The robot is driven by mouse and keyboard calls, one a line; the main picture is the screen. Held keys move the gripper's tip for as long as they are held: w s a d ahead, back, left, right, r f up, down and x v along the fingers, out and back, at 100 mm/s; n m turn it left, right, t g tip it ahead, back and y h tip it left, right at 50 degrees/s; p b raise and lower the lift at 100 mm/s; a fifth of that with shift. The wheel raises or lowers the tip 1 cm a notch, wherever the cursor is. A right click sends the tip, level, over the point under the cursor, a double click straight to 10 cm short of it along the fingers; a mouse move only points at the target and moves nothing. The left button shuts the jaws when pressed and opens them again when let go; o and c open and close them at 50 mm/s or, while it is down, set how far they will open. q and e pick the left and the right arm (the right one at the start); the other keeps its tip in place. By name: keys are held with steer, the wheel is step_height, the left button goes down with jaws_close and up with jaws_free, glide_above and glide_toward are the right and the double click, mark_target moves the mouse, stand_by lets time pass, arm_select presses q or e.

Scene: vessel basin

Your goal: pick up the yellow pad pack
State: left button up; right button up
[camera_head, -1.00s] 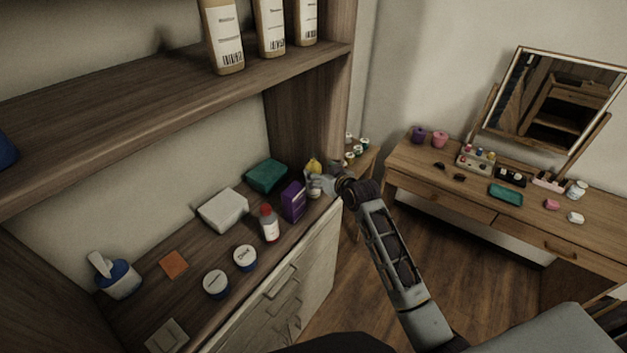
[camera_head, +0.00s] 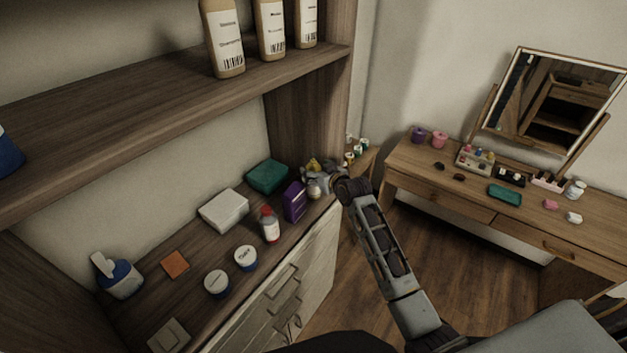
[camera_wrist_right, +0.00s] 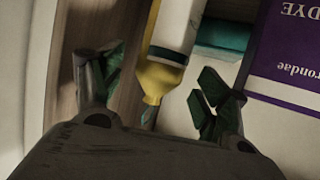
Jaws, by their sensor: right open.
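The yellow pad pack (camera_head: 313,164) is at the far right end of the counter shelf, partly hidden by my right gripper (camera_head: 318,179). In the right wrist view the yellow pack (camera_wrist_right: 160,78) has a white upper part and a narrow yellow end pointing down at the gripper. My right gripper (camera_wrist_right: 158,88) is open there, one dark green-padded finger on each side of the pack. Neither finger clearly touches it, and nothing is held. My left gripper is not in view.
A purple box (camera_head: 294,201) stands close beside the gripper; it also shows in the wrist view (camera_wrist_right: 291,58). A teal pack (camera_head: 267,176), a white box (camera_head: 224,210) and a red-capped bottle (camera_head: 269,226) stand nearby. The upper shelf (camera_head: 180,95) overhangs the counter.

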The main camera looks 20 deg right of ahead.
mark_target(315, 162)
steer(key=shift+x, duration=1.35)
steer(key=c, duration=1.2)
steer(key=shift+r, duration=0.1)
steer(key=shift+r+b, duration=0.35)
steer(key=shift+r, duration=1.3)
steer(key=s+d+b, duration=0.1)
steer(key=s, duration=0.5)
steer(key=s+d+b, duration=0.1)
steer(key=s, duration=0.4)
steer(key=s+d+b, duration=0.1)
steer(key=s, duration=0.5)
steer(key=shift+s+d+b, duration=0.3)
steer(key=shift+s, duration=0.1)
